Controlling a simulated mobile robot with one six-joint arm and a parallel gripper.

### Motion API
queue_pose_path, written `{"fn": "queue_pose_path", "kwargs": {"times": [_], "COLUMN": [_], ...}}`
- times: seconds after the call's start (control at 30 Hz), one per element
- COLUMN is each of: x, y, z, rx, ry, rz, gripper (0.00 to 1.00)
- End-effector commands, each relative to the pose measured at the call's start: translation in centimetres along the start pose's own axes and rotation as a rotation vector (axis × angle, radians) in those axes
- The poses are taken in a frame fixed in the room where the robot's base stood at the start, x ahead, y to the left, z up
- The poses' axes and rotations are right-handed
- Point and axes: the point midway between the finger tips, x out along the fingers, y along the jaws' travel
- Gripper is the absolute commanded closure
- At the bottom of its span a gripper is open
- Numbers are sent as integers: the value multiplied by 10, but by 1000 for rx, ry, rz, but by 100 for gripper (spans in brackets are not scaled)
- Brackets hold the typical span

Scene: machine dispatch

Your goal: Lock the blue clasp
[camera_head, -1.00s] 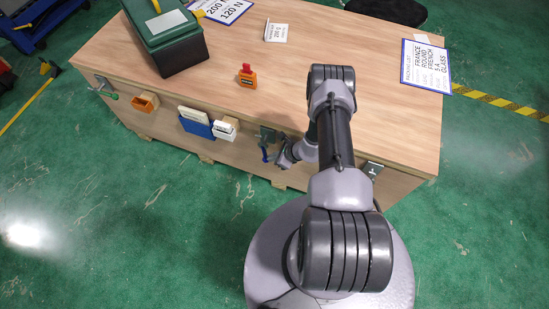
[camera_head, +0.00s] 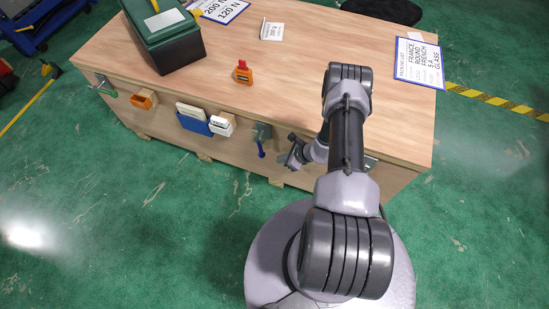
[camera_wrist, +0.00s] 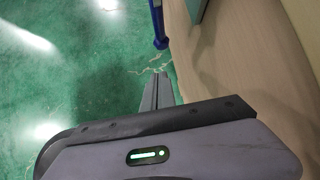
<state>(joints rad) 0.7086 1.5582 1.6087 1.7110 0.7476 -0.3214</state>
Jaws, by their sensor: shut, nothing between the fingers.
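The blue clasp (camera_head: 261,149) is on the front side of the wooden crate (camera_head: 340,125). Its blue handle hangs down below a grey metal plate near the crate's top edge. In the wrist view the blue handle (camera_wrist: 158,28) shows at the top, with its lower end in view and the rest cut off. My gripper (camera_head: 287,157) is just right of the clasp, in front of the crate side, and apart from it. In the wrist view my gripper's fingers (camera_wrist: 160,88) are together and empty, pointing toward the handle with a gap between.
Left of the clasp, a blue holder (camera_head: 196,124) with white cards and an orange bin (camera_head: 144,99) stick out from the crate side. A green-handled clasp (camera_head: 105,88) is farther left. A green case (camera_head: 170,40) and an orange-red item (camera_head: 243,72) stand on top. The floor in front is clear.

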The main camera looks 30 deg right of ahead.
Motion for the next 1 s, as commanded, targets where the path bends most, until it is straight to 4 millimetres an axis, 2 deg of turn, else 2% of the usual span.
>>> {"fn": "queue_pose_path", "kwargs": {"times": [0.03, 0.1, 0.33, 0.5, 1.0], "x": [-18, -33, -67, -74, -74], "y": [-2, -2, -1, 0, 0], "z": [0, -7, -25, -30, -30], "rx": [2, 2, -2, -2, -2], "ry": [-1, -1, -1, -1, -1], "rz": [-4, -4, -2, -1, -1], "gripper": [100, 100, 100, 100, 100]}}
